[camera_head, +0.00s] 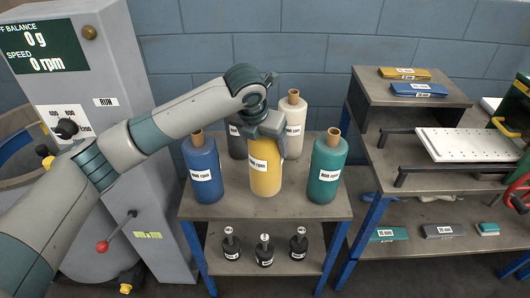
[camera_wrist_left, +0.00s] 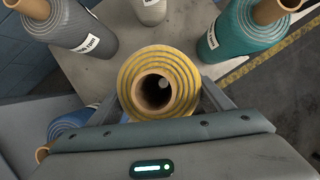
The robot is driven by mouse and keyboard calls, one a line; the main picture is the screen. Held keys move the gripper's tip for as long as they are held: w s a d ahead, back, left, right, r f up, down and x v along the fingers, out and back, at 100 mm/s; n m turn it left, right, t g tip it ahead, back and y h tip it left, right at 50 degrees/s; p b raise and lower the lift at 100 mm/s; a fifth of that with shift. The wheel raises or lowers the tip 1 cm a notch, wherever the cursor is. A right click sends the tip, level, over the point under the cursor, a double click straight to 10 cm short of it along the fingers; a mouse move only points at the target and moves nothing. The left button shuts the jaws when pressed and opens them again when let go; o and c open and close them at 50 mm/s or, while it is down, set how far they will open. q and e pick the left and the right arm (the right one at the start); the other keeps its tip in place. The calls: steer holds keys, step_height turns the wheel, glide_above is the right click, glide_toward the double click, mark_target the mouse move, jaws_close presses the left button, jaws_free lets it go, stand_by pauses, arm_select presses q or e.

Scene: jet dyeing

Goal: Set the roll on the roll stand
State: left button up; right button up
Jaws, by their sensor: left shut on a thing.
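A yellow roll (camera_head: 265,170) with a white label stands upright at the front middle of the table. My left gripper (camera_head: 264,130) comes down over it from above and is shut on its upper part. In the left wrist view the roll's yellow top with a brown core (camera_wrist_left: 156,92) lies between the fingers of my left gripper (camera_wrist_left: 158,95). Whether the roll's base touches the table is hard to tell. My right gripper is not in view. I cannot tell which object is the roll stand.
Blue (camera_head: 203,172), teal (camera_head: 328,170), white (camera_head: 292,118) and grey (camera_wrist_left: 75,25) rolls stand close around the yellow one. Black bottles (camera_head: 264,250) stand on the lower shelf. A grey machine (camera_head: 95,90) is at left, a workbench (camera_head: 420,180) at right.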

arm_select(q)
steer(key=shift+w+f, duration=0.15)
steer(key=shift+w, duration=0.2)
steer(key=shift+f+p, duration=0.5)
steer(key=shift+f, duration=1.55)
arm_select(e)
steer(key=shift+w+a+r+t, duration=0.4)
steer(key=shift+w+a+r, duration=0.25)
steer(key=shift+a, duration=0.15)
